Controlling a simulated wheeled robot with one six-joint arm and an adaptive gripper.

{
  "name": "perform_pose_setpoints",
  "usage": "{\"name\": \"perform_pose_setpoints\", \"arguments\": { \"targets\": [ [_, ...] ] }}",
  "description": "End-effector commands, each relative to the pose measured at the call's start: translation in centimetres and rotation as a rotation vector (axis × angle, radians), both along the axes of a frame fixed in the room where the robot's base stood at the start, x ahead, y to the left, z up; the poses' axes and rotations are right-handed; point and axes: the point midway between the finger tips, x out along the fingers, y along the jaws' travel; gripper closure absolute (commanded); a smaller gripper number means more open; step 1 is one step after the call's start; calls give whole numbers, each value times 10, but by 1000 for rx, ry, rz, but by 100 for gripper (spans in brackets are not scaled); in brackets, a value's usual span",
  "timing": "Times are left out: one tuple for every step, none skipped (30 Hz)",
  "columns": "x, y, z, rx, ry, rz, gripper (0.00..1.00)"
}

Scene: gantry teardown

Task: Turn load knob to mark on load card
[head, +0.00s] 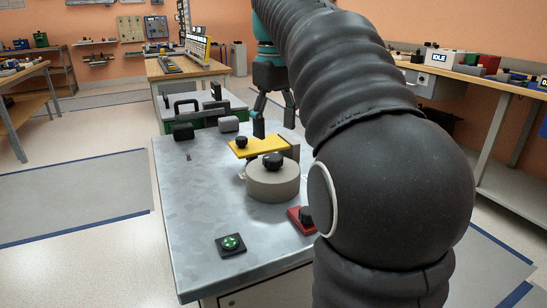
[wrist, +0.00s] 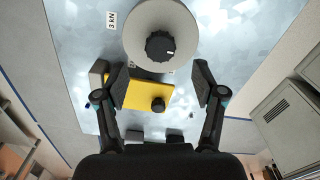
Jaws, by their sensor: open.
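A black knob with a white pointer line (wrist: 160,47) sits on top of a round grey drum; it also shows in the head view (head: 272,161). In the wrist view the pointer is toward the right. A small white card (wrist: 111,20) lies left of the drum, with black sideways text that seems to read 3 KN. My gripper (wrist: 161,78) is open and empty, its fingers spread above the yellow plate, just short of the drum. In the head view my gripper (head: 273,122) hangs behind the drum, apart from the knob.
A yellow plate (head: 258,147) with a smaller black knob (head: 241,142) is behind the drum (head: 272,186). A red box (head: 299,222) with a black top and a green button (head: 231,243) stand nearer on the metal bench (head: 200,215). A green case (head: 205,117) is at the back.

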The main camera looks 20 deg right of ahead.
Motion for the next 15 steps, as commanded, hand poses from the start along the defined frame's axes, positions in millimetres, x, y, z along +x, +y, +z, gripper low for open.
{"name": "perform_pose_setpoints", "arguments": {
  "targets": [
    [0, 0, -13, 0, 2, 0, 31],
    [-1, 1, -19, 0, 2, 0, 31],
    [-1, 1, -26, 1, 1, 1, 31],
    [-1, 1, -31, 1, 1, 1, 31],
    [-1, 1, -36, 0, 2, 1, 31],
    [-1, 1, -42, 0, 1, 1, 31],
    [-1, 1, -46, 0, 2, 1, 31],
    [-1, 1, -50, 0, 2, 1, 31],
    [0, 1, -55, 0, 1, 1, 31],
    [0, 1, -58, 1, 1, 1, 31],
    [0, 1, -61, 1, 1, 1, 31],
    [0, 1, -64, 0, 0, 1, 31],
    [0, 1, -66, 0, 0, 1, 31],
    [0, 1, -67, 0, 0, 1, 31],
    [0, 1, -69, 0, 0, 1, 31]
  ]
}}
